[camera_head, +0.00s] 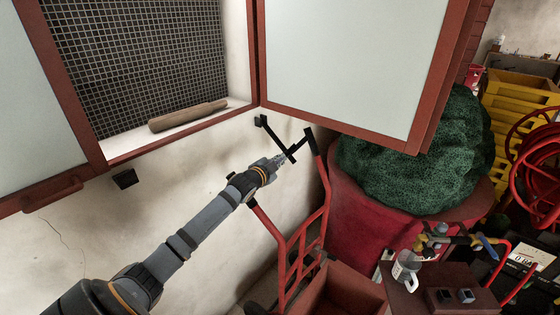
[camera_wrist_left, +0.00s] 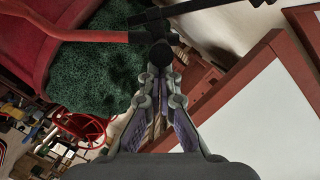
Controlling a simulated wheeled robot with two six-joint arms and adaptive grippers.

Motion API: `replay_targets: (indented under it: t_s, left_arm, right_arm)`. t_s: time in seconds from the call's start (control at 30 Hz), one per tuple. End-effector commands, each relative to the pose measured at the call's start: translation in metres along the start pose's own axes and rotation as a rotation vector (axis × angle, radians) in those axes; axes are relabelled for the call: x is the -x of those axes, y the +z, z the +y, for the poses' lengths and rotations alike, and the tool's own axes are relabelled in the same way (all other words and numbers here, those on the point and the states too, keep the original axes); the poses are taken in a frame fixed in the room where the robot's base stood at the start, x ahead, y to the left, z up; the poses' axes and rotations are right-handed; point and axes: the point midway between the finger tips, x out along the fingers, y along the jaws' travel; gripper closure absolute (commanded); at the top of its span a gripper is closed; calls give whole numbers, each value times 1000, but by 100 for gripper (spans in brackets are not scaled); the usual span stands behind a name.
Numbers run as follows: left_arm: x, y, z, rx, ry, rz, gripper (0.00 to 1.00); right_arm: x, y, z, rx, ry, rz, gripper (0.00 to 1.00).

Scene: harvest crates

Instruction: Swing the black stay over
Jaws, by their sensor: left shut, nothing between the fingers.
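The black stay (camera_head: 274,137) shows in the head view as a thin dark bar on the pale wall under the window. It slants down from a small black mount to a bent lower end by the red hand truck's black grip. In the wrist view the stay (camera_wrist_left: 195,9) crosses the top. My left gripper (camera_head: 281,159) is shut and empty, its tips close to the stay's lower end. In the wrist view the left gripper's tips (camera_wrist_left: 160,77) are together, just below a dark rounded end. I cannot tell whether they touch it. My right gripper is not in view.
The open red-framed shutter (camera_head: 350,60) hangs above and right of the stay. A red hand truck (camera_head: 301,240) leans just below. Bare wall (camera_head: 190,170) lies left of the stay.

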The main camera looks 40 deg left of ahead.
Motion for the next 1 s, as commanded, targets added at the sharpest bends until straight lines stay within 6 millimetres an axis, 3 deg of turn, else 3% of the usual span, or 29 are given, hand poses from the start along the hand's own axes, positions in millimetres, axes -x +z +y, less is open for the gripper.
replay_targets:
  t_s: [0.27,0.7,1.0]
  left_arm:
    - [1,-4,-4,0,-1,2,100]
    - [14,-57,-68,0,-2,1,100]
    - [15,-63,-76,6,3,-6,100]
  right_arm:
    - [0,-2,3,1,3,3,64]
    - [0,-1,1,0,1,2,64]
    - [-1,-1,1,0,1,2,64]
